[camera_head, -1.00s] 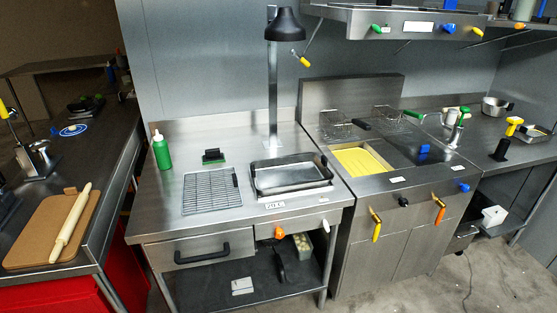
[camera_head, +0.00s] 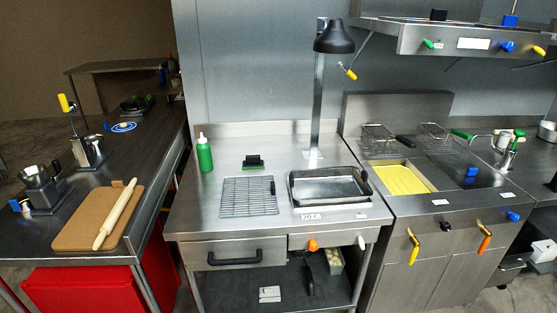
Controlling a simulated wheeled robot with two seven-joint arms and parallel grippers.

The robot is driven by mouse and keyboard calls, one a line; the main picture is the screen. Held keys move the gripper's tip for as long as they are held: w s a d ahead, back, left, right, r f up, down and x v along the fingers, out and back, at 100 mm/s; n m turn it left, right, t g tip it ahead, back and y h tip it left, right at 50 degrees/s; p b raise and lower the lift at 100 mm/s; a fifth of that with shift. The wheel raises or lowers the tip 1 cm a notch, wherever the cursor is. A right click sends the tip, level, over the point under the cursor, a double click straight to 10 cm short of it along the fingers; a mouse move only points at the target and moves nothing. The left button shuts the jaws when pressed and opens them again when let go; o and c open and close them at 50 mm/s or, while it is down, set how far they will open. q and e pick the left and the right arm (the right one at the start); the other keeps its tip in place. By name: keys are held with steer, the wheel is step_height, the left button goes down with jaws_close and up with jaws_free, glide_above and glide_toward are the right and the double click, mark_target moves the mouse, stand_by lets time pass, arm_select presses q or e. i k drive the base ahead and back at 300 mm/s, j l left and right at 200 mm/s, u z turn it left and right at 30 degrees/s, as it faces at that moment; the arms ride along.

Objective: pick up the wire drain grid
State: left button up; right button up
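The wire drain grid (camera_head: 249,197) is a flat, rectangular metal rack. It lies on the steel counter (camera_head: 208,222), left of a dark-rimmed metal pan (camera_head: 330,187) under the black heat lamp (camera_head: 334,37). A narrow dark strip runs along the grid's upper right edge. Nothing covers the grid. Neither of my grippers shows in the head view.
A green bottle (camera_head: 204,153) and a black and green scrubber (camera_head: 253,162) stand behind the grid. The fryer (camera_head: 443,202) adjoins on the right. A board (camera_head: 75,222) with a rolling pin (camera_head: 118,215) lies on the left table. The counter's front strip is clear.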

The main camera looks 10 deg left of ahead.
mark_target(273, 183)
steer(key=i+l+u, duration=0.15)
steer(key=i+l, duration=0.2)
steer(key=i+l+u, duration=0.15)
steer(key=i+l, duration=0.2)
steer(key=i+l+u, duration=0.2)
steer(key=l, duration=0.35)
steer(key=i, duration=0.1)
